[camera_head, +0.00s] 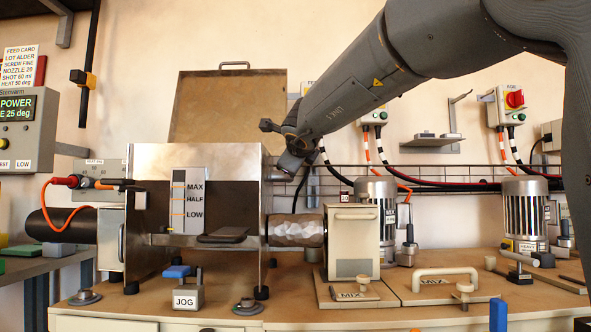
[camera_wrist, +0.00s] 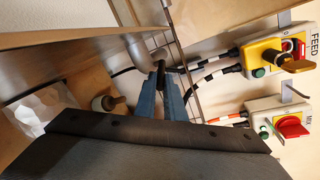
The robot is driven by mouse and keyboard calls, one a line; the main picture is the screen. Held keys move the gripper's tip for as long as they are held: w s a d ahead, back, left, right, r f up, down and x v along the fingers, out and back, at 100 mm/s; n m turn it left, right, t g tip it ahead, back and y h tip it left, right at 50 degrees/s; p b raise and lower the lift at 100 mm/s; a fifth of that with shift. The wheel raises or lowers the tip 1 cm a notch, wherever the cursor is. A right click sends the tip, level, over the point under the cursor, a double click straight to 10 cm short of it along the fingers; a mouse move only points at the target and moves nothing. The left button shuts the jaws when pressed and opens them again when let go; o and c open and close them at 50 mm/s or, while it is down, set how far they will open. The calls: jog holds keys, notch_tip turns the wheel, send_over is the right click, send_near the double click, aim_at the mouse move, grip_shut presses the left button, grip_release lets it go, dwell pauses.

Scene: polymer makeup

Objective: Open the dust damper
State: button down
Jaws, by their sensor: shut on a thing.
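In the wrist view my gripper (camera_wrist: 160,76) has two blue fingers closed close together. They are shut on a small dark handle-like part (camera_wrist: 159,67) beside a grey upright tube (camera_wrist: 139,52). This looks like the dust damper's handle, but no label shows and I cannot tell how far it is turned. In the head view the end of my arm (camera_head: 292,156) points down behind the right end of the metal hopper (camera_head: 215,158). The fingertips and the held part are hidden there.
The hopper's raised lid (camera_head: 228,105) stands behind it. A wire rack (camera_head: 440,178) runs along the wall behind. A white mixer housing (camera_head: 353,242) and a ribbed motor (camera_head: 376,195) stand right of the hopper. FEED (camera_wrist: 285,58) and MIX (camera_wrist: 288,125) switch boxes show in the wrist view.

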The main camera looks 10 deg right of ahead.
jog(key=shift+f, duration=0.15)
jog(key=c, duration=1.9)
grip_release()
jog(key=shift+s+a, duration=0.1)
jog(key=shift+c, duration=0.2)
jog(key=shift+o, duration=0.5)
jog(key=p+v, duration=0.1)
jog(key=v, duration=0.6)
jog(key=shift+s+p, duration=0.4)
